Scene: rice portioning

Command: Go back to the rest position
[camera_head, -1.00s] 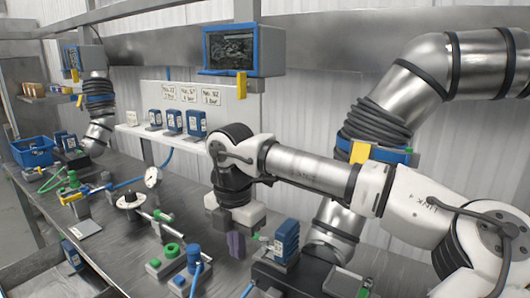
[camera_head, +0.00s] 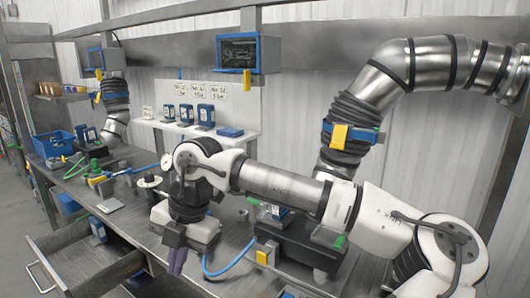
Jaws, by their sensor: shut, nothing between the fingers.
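My gripper (camera_head: 177,262) points down at the lower middle of the head view, below the black and white wrist of my arm. Its dark purple-grey fingers are together with nothing between them. It appears in front of the metal bench (camera_head: 130,222), near the bench's front edge. I cannot tell its exact height or whether it is clear of the edge.
An open metal drawer (camera_head: 52,245) juts out at the lower left. A blue basket (camera_head: 53,145) stands at the bench's far left. Blue devices stand on a white shelf behind my wrist. A blue hose (camera_head: 232,268) curves close right of my gripper.

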